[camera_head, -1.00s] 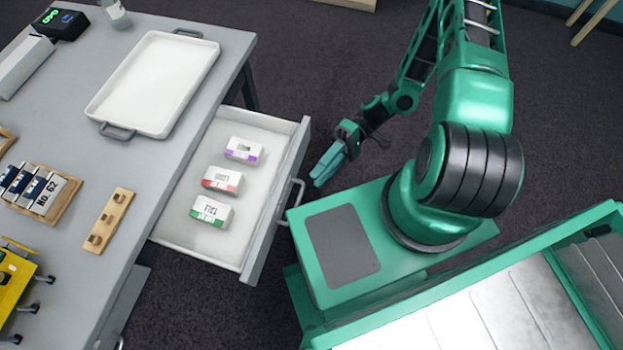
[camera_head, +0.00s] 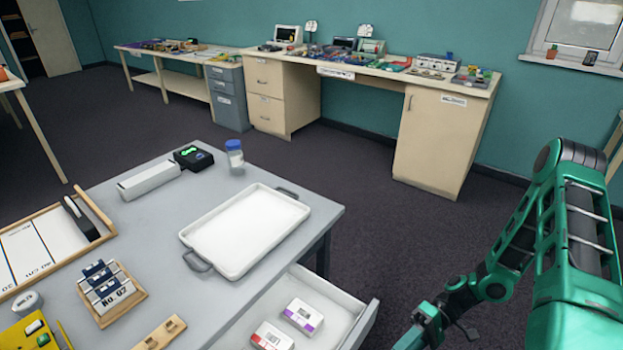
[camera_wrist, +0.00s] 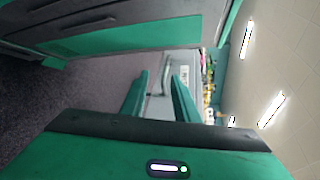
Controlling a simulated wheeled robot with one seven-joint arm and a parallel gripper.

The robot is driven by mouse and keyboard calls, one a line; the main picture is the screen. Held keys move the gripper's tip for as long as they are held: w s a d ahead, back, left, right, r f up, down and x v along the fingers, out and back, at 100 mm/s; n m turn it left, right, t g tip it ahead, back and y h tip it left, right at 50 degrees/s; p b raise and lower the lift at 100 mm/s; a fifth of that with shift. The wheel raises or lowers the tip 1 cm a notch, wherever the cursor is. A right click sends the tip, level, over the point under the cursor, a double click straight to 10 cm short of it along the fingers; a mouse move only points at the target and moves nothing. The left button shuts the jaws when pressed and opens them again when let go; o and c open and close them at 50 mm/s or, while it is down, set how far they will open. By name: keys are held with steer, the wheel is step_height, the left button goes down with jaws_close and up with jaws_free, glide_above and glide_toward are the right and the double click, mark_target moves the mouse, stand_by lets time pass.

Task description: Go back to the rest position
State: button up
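My gripper (camera_wrist: 160,88) shows its two green fingers apart in the wrist view, with nothing between them. In the head view, my green arm runs down the right side, and my gripper (camera_head: 412,339) is at the bottom edge, partly cut off. It is right of the open drawer (camera_head: 366,322) and apart from it. The drawer holds a purple-marked box (camera_head: 302,315) and a red-marked box (camera_head: 271,337).
A grey table (camera_head: 333,216) carries a white tray (camera_head: 245,232), a bottle (camera_head: 235,156) and a wooden rack (camera_head: 112,292). A wooden cabinet (camera_head: 438,140) and cluttered benches line the back wall. Dark open floor (camera_head: 400,235) lies between.

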steer(key=w+d+r+m+t+h, duration=0.1)
steer(key=d+r+m+t+h, duration=0.1)
steer(key=d+r+h, duration=0.4)
steer(key=w+d+r+m+t+h, duration=0.1)
steer(key=w+d+r+m+h, duration=0.1)
steer(key=d+r, duration=0.7)
steer(key=s+d+r+m+t+h, duration=0.2)
steer(key=s+r+m+t, duration=0.1)
steer(key=r, duration=0.5)
steer(key=s+d+r+m+t+h, duration=0.2)
steer(key=s+r, duration=0.4)
steer(key=r, duration=0.3)
steer(key=shift+d+m+t, duration=0.4)
steer(key=shift+d+m, duration=0.1)
steer(key=shift+d, duration=0.3)
steer(key=shift+w+f+h, duration=0.3)
steer(key=shift+w, duration=0.35)
